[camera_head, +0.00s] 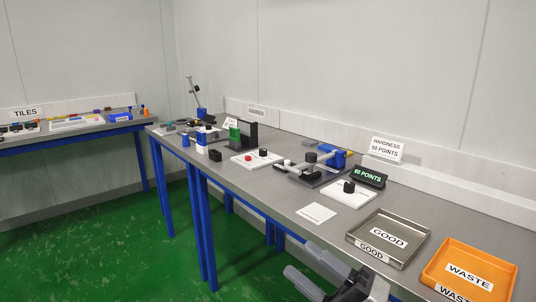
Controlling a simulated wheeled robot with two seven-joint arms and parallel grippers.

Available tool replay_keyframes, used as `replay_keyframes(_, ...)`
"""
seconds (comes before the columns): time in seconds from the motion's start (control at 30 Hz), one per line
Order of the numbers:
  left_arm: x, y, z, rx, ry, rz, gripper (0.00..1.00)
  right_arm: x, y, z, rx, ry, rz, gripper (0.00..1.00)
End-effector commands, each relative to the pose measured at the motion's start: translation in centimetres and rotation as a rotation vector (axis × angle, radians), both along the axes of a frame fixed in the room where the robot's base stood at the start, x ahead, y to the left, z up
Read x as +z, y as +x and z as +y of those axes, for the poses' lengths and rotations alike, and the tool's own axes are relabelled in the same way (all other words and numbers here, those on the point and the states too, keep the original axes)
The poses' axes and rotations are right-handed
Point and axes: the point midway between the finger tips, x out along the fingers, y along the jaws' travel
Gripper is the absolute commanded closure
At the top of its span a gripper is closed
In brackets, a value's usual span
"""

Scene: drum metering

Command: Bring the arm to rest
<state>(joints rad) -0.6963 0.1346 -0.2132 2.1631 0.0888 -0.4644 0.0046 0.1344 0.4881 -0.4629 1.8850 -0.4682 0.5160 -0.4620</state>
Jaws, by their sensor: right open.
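My right gripper (302,259) is at the bottom centre of the head view. Its two grey fingers point up and to the left and stand apart, with nothing between them. It is in front of the near edge of the grey bench (262,189), close to the GOOD tray, and appears apart from both. The rest of that arm is cut off by the bottom edge. My left gripper is not in view.
A metal GOOD tray (417,241) and an orange WASTE tray (435,263) stand at the bench's near right end. Several devices stand farther left. A TILES table (70,131) is at far left. Green floor (110,240) is open.

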Motion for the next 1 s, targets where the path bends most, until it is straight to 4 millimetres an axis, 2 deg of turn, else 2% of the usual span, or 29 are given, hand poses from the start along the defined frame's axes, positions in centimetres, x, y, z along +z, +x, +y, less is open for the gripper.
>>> replay_keyframes(0.03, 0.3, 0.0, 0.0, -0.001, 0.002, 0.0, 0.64, -2.1, -0.1, -0.8, -0.062, 0.123, 0.213, 0.46)
replay_keyframes(0.1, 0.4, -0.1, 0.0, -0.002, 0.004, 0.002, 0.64, -5.7, -0.2, -2.4, -0.158, 0.287, 0.512, 0.46)
replay_keyframes(0.17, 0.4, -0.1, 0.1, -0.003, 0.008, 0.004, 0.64, -9.5, -1.2, -3.9, -0.24, 0.427, 0.771, 0.46)
replay_keyframes(0.2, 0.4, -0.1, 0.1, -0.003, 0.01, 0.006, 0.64, -12.1, -2.3, -4.8, -0.296, 0.516, 0.938, 0.46)
replay_keyframes(0.3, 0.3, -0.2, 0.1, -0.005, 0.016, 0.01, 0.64, -17.6, -5.8, -6.3, -0.413, 0.693, 1.271, 0.46)
replay_keyframes(0.4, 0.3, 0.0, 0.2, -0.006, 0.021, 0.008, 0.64, -21.3, -9.4, -7.0, -0.501, 0.821, 1.508, 0.46)
replay_keyframes(0.5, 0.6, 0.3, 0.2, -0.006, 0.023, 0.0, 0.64, -23.5, -12.0, -7.3, -0.558, 0.899, 1.653, 0.46)
replay_keyframes(0.6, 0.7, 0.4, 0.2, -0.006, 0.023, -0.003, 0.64, -24.4, -13.4, -7.4, -0.587, 0.935, 1.724, 0.46)
replay_keyframes(1.0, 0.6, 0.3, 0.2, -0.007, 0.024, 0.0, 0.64, -24.7, -13.7, -7.4, -0.593, 0.94, 1.737, 0.46)
